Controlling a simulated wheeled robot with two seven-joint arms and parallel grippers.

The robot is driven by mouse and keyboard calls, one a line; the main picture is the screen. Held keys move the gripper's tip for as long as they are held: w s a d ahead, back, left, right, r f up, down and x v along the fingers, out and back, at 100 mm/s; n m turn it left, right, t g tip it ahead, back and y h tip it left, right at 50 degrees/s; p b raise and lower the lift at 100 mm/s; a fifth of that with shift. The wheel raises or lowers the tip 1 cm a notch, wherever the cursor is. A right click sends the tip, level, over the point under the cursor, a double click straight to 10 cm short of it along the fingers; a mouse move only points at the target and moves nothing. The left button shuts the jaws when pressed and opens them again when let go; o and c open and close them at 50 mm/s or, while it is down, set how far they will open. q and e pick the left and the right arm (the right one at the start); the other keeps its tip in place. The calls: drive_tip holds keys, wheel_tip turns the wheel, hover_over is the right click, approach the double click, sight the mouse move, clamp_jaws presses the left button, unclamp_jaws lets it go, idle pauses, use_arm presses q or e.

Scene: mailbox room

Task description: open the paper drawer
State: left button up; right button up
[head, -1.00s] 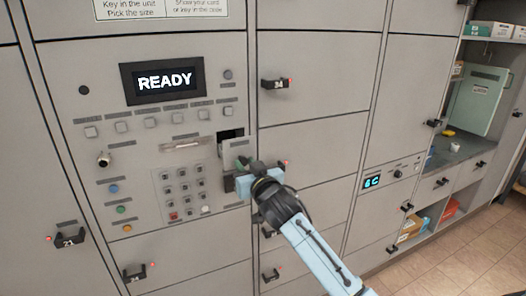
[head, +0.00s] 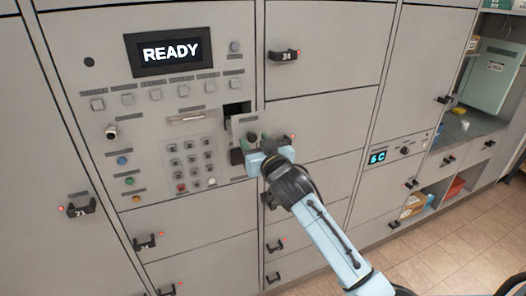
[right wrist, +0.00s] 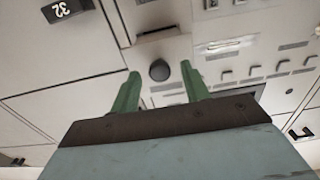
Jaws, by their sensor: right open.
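The paper drawer (head: 243,122) is a small light-grey box front at the right side of the control panel. A dark opening (head: 236,108) shows just above and behind it, so it appears to stand out from the panel. My right gripper (head: 256,144) is at its lower right and partly covers it. In the right wrist view, a round dark knob (right wrist: 159,70) lies between the two spread green fingertips of my right gripper (right wrist: 160,80). Gaps show on both sides of the knob, and the fingers do not appear to touch it. My left gripper is not in view.
The panel has a READY display (head: 171,51), a keypad (head: 190,163) and rows of buttons. Locker doors with protruding black handles, such as number 34 (head: 284,56), surround it. A counter (head: 468,127) stands at the right, and tiled floor (head: 455,238) is clear there.

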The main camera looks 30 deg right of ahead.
drive_tip(key=s+a+b, duration=0.1)
drive_tip(key=s, duration=1.2)
wheel_tip(320, 180, down, 22)
drive_tip(key=w+n+g+b, duration=0.1)
drive_tip(key=g+b, duration=0.1)
drive_tip(key=g, duration=0.2)
drive_tip(key=s+a+f+n+g+b, duration=0.1)
drive_tip(key=s+f+g, duration=0.25)
drive_tip(key=f, duration=0.85)
drive_tip(key=s+f+g+b, duration=0.15)
drive_tip(key=s+f, duration=0.35)
drive_tip(key=f, duration=0.7)
drive_tip(key=s+f+g+y+b, duration=0.1)
drive_tip(key=s+f+g, duration=0.2)
drive_tip(key=s+f, duration=1.05)
drive_tip(key=s+f+g, duration=0.1)
drive_tip(key=s+f, duration=0.2)
drive_tip(key=s, duration=0.4)
drive_tip(key=s+f+g+b, duration=0.1)
drive_tip(key=s+f, duration=0.3)
drive_tip(key=s, duration=0.4)
drive_tip(key=s+f+n+g, duration=0.1)
drive_tip(key=s+f+g, duration=0.2)
drive_tip(key=s, duration=0.4)
drive_tip(key=shift+s+a+f+b, duration=0.2)
drive_tip(key=shift+a+f+b, duration=0.2)
drive_tip(key=shift+a, duration=0.05)
